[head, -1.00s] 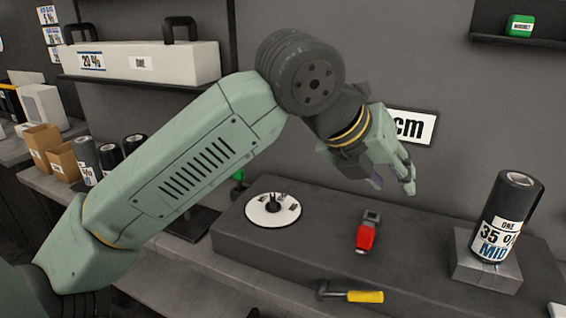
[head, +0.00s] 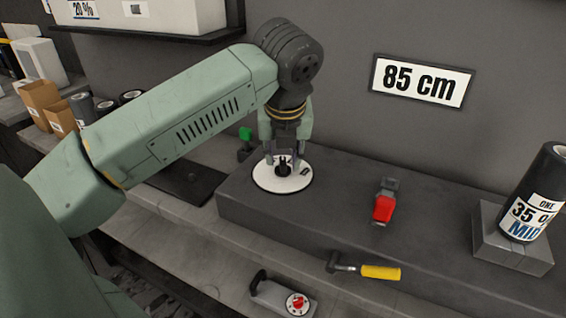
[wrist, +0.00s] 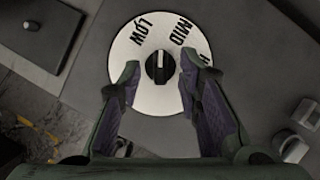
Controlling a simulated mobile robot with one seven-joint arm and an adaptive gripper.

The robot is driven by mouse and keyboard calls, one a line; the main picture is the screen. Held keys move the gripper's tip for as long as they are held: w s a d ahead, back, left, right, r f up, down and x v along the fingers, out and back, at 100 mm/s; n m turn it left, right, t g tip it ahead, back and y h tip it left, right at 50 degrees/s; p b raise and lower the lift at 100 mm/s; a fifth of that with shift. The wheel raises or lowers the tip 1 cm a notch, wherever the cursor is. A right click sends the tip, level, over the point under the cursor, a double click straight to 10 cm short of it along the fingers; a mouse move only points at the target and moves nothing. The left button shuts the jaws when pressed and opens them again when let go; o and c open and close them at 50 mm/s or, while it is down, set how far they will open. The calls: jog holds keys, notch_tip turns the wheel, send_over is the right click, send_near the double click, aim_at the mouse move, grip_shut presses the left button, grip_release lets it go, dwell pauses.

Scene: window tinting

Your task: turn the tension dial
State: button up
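The dial is a white disc (head: 262,180) with a black knob (head: 284,168) at its centre, on the raised grey bench block. In the wrist view the disc (wrist: 130,90) reads LOW, MID and a partly hidden third mark. The knob (wrist: 159,68) has a white line pointing up the picture, between LOW and MID. My gripper (head: 285,155) points down over the dial. In the wrist view my gripper's fingertips (wrist: 159,72) are open, one on each side of the knob, with gaps showing. Their height against the knob is hard to tell.
A red-and-grey tool (head: 384,204) lies right of the dial. A small device with a red dial (head: 297,304) sits lower down. A 35 % film roll (head: 536,190) stands at right. A green-topped item (head: 245,134) is behind the disc.

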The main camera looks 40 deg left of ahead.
jog(key=shift+x, duration=0.75)
jog(key=shift+c, duration=0.4)
grip_shut()
